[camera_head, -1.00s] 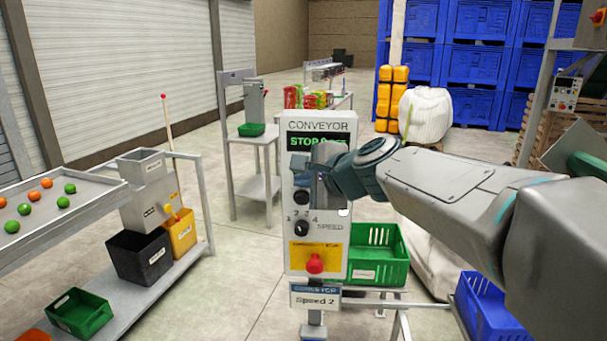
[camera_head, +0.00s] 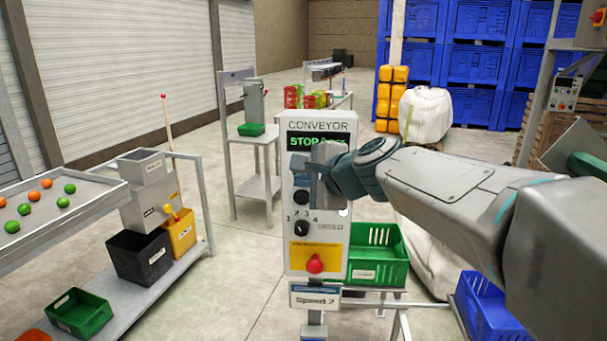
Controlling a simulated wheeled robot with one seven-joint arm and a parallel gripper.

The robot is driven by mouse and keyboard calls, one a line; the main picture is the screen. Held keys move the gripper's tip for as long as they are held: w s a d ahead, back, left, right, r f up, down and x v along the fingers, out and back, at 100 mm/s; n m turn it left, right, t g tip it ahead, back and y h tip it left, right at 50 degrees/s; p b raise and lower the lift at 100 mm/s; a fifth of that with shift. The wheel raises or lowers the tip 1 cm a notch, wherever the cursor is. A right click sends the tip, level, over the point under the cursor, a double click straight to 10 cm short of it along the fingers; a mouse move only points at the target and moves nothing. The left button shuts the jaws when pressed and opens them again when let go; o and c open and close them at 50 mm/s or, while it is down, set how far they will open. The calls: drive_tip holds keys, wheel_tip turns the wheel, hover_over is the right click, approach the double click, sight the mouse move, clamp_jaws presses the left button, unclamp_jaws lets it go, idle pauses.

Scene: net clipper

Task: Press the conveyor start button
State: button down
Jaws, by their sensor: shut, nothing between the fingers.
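The conveyor control panel (camera_head: 318,258) is a light grey upright box headed CONVEYOR. Its dark display (camera_head: 303,142) shows green text beginning STOP, partly covered by my arm. Below are black knobs, the lower one being the speed knob (camera_head: 302,229), and a red mushroom button (camera_head: 315,264) on a yellow plate. My gripper (camera_head: 306,171) is shut and empty in front of the panel's upper middle. The start button cannot be made out and may be behind my gripper. I cannot tell whether the fingers touch the panel.
A small sign (camera_head: 315,298) hangs under the panel. A green crate (camera_head: 377,262) stands right behind it, and a blue crate (camera_head: 490,310) is lower right. At left, a sloped tray (camera_head: 95,197) holds orange and green balls. Open floor lies between tray and panel.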

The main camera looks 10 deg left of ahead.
drive_tip(key=shift+w, duration=0.15)
drive_tip(key=shift+w, duration=0.3)
